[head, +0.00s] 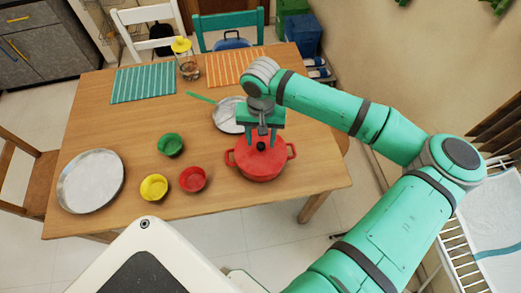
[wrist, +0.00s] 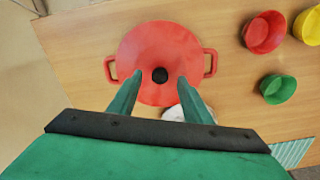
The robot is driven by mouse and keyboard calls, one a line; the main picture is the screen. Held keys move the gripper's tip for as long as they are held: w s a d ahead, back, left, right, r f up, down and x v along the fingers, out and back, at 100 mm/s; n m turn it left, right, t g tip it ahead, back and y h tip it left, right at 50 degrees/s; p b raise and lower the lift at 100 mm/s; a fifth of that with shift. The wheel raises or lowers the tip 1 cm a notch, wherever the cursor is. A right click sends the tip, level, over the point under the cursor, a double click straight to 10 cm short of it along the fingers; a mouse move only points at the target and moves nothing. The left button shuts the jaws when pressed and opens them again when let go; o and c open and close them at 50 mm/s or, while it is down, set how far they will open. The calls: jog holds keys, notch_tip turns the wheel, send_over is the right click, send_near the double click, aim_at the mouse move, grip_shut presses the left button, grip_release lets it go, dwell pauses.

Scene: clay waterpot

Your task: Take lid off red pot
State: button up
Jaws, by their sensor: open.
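The red pot (head: 262,172) stands near the right front edge of the wooden table, with a red handle on each side. Its red lid (wrist: 150,48) sits on it, with a black knob (wrist: 160,75) in the middle. My gripper (head: 262,143) is above the lid in the head view. In the wrist view my gripper (wrist: 160,80) is open, with one green finger on each side of the knob. I cannot tell whether the fingers touch the lid. The pot's side is mostly hidden in the wrist view.
Green (head: 171,145), yellow (head: 154,187) and red (head: 193,179) bowls stand left of the pot. A glass jar (head: 189,66) stands at the back.

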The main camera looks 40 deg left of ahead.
jog(key=shift+w+f, duration=0.1)
jog(key=shift+f, duration=1.1)
grip_shut()
jog(key=shift+a, duration=0.1)
